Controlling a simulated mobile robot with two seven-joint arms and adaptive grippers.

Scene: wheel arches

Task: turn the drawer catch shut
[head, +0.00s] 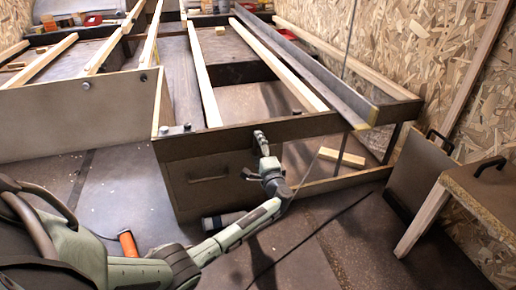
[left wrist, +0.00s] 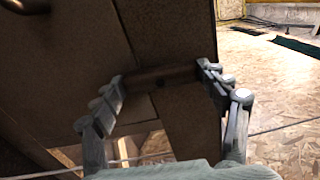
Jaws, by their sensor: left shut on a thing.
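The drawer (head: 205,190) is a dark panel with a bar handle (head: 208,179), under the long beam of a low wooden frame. It looks shut. My left gripper (head: 262,143) reaches up to the drawer's upper right corner, near the beam. In the left wrist view, the catch (left wrist: 163,78) is a short brown bar with a dark screw at its middle. The fingers of my left gripper (left wrist: 163,92) are on its two ends and shut on it. The bar lies crosswise near a panel seam; I cannot tell how far it overlaps the drawer. My right gripper is not in view.
A thin cable (head: 300,245) crosses the floor. Open floor (head: 125,190) lies left of the drawer.

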